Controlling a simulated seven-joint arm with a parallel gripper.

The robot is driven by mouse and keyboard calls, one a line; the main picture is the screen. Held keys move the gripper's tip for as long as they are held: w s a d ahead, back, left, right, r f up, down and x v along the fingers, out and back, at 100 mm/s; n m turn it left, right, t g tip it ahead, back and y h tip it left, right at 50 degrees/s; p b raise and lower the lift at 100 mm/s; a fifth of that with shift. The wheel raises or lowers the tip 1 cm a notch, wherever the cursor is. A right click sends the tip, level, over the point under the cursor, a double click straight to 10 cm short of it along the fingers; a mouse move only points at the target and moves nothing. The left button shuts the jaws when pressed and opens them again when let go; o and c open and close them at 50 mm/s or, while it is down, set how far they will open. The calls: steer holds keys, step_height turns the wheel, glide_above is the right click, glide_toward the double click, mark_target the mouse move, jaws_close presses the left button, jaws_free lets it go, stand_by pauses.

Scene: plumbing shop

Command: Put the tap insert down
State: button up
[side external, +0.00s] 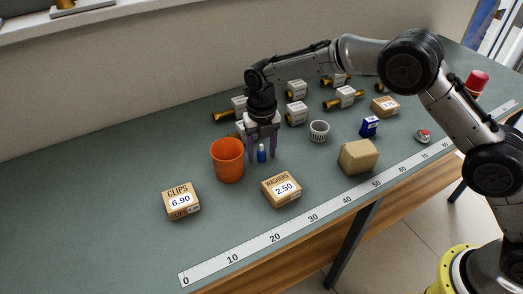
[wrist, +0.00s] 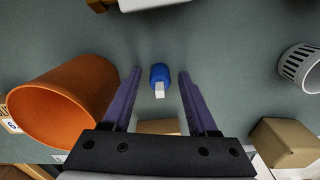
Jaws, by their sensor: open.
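The tap insert is a small blue cylinder (side external: 261,153) standing on the green-grey bench top, just right of the orange cup (side external: 228,159). In the wrist view the tap insert (wrist: 160,79) shows its blue body and a pale stem, between the two purple fingers with a gap on each side. My gripper (side external: 262,157) is open and pointing down, its fingers on either side of the insert and not touching it. In the wrist view my gripper (wrist: 158,77) holds nothing.
A washers box (side external: 281,189) and a clips box (side external: 181,201) lie in front. A ruler strip (side external: 262,243) runs along the front edge.

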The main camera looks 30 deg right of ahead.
mark_target(262, 145)
step_height(262, 145, up, 12)
stand_by(0.5)
steer(key=shift+r, duration=0.15)
steer(key=s+d+r+m+t, duration=0.3)
steer(key=s+d+r+m, duration=1)
steer(key=s+d+m, duration=0.3)
steer(key=s+d+f+m+t, duration=0.1)
steer(key=s+d+f+m, duration=0.1)
steer(key=s+m, duration=0.7)
steer(key=s+d+f+m+t, duration=0.1)
steer(key=s+d+f+m, duration=0.2)
steer(key=s+m, duration=0.5)
steer(key=s, duration=0.2)
steer(key=shift+s+d+f+m+t, duration=0.3)
steer(key=shift+d+f+m, duration=0.05)
steer(key=shift+f+m, duration=0.05)
stand_by(2.5)
